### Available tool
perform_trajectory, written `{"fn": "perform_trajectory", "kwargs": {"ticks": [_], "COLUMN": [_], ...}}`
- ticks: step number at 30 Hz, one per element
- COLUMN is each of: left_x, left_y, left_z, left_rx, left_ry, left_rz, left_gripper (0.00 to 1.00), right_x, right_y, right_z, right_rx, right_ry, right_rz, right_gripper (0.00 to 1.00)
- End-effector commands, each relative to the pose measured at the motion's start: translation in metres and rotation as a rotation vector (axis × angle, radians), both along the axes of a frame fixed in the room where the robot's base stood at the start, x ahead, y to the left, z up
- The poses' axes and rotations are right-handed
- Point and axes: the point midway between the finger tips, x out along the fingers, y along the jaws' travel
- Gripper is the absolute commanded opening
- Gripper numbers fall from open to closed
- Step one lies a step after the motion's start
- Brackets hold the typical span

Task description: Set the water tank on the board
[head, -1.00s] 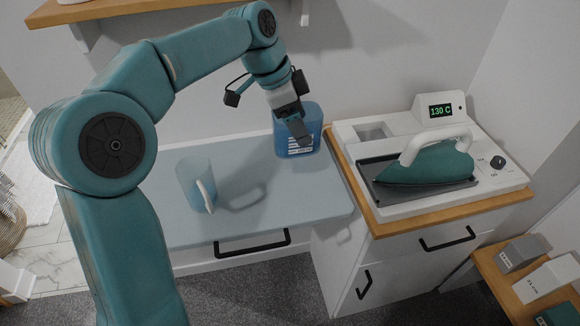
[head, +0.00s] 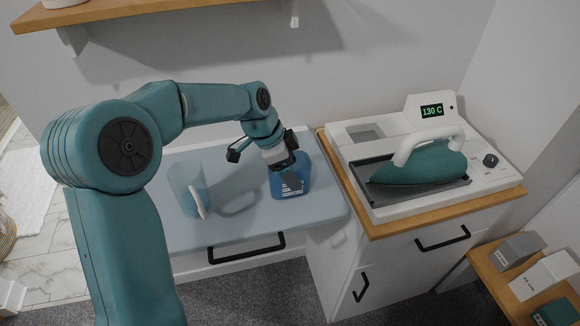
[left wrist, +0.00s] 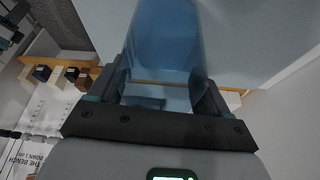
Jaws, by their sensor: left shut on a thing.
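The water tank (head: 304,176) is a translucent blue container with white markings on its front. My left gripper (head: 291,181) is shut on it, and one grey finger covers part of its front. In the left wrist view the tank (left wrist: 165,45) fills the space between the two fingers. The board (head: 230,232) is a pale blue-grey slab. The tank is upright over its right part, close to the station. I cannot tell whether its base touches the board. My right gripper is not in view.
A clear jug (head: 184,190) with a white handle stands on the board's left part. Right of the board, a white station (head: 365,150) with a 130 C display holds a teal iron (head: 430,166). A shelf (head: 130,14) is above. The board's front middle is clear.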

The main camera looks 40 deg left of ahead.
Motion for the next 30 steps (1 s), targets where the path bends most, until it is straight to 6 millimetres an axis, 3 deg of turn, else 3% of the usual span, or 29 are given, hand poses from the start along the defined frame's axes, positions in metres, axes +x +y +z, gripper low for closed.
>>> {"fn": "perform_trajectory", "kwargs": {"ticks": [4, 5, 6, 7, 17, 30], "left_x": [0.0, 0.0, 0.0, 0.0, -0.001, -0.025], "left_y": [0.0, 0.0, 0.0, 0.0, 0.002, 0.029], "left_z": [-0.003, -0.002, -0.002, -0.002, 0.008, 0.094], "left_rx": [0.0, 0.0, 0.0, 0.0, 0.001, 0.0], "left_ry": [-0.001, 0.0, 0.0, 0.0, -0.003, -0.003], "left_rz": [0.0, 0.0, 0.0, 0.0, 0.001, 0.001], "left_gripper": [0.39, 0.84, 0.97, 1.0, 1.0, 1.0], "right_x": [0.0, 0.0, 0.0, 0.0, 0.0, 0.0], "right_y": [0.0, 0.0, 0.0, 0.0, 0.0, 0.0], "right_z": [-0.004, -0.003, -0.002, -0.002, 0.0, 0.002], "right_rx": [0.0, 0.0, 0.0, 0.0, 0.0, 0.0], "right_ry": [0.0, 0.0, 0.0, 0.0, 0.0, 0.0], "right_rz": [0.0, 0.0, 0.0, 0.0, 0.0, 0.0], "right_gripper": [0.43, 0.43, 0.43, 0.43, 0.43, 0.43]}}
